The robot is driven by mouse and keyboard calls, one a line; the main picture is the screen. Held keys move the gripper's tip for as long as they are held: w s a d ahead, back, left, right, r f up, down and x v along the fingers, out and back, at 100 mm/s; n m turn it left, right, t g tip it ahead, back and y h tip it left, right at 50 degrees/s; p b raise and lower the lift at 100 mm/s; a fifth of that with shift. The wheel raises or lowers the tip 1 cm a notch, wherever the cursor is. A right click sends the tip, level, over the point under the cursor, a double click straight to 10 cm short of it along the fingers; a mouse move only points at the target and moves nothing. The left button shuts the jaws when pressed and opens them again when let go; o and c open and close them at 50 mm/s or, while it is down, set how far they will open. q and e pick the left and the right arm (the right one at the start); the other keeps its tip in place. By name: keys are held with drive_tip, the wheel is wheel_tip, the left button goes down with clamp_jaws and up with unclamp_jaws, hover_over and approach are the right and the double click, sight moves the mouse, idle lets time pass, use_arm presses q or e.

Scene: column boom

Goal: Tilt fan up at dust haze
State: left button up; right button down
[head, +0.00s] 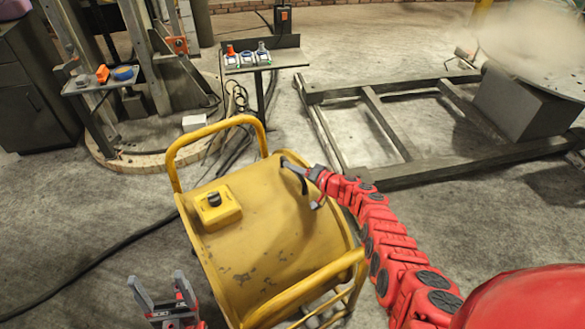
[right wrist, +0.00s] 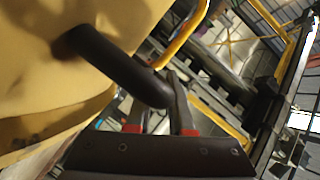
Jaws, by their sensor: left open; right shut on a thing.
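The yellow drum fan (head: 265,235) stands in a yellow tubular frame (head: 205,130) in the middle of the head view. A yellow control box (head: 222,212) with a dark knob sits on its upper left. My right gripper (head: 303,177) is shut on a black handle (head: 294,161) at the drum's upper right. In the right wrist view the dark handle bar (right wrist: 112,65) sticks out from the yellow drum to my fingers (right wrist: 160,110). My left gripper (head: 162,300) is open and empty, left of the fan's lower part. The dust haze (head: 530,40) hangs at the upper right.
A grey block (head: 522,105) with a round plate on top stands by a dark floor frame (head: 400,130) at right. Small stands with coloured parts (head: 248,60) are at the back. A dark cable (head: 110,250) lies on the floor at left.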

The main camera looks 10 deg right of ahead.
drive_tip(key=shift+n, duration=0.5)
drive_tip(key=a+p, duration=0.1)
drive_tip(key=s+a+r+p, duration=0.1)
drive_tip(key=a+p, duration=0.1)
drive_tip(key=shift+s+a+r+p, duration=0.2)
drive_tip(key=shift+a+r+p, duration=0.15)
drive_tip(key=shift+p, duration=0.05)
drive_tip(key=r+n+h+p, duration=0.1)
drive_tip(key=n+h+p, duration=0.1)
drive_tip(key=p, duration=0.1)
hover_over(262, 190)
drive_tip(key=shift+w+d, duration=0.1)
drive_tip(key=shift+d, duration=0.05)
drive_tip(key=shift+a, duration=0.25)
drive_tip(key=c, duration=0.8)
unclamp_jaws()
drive_tip(key=shift+d+r, duration=0.1)
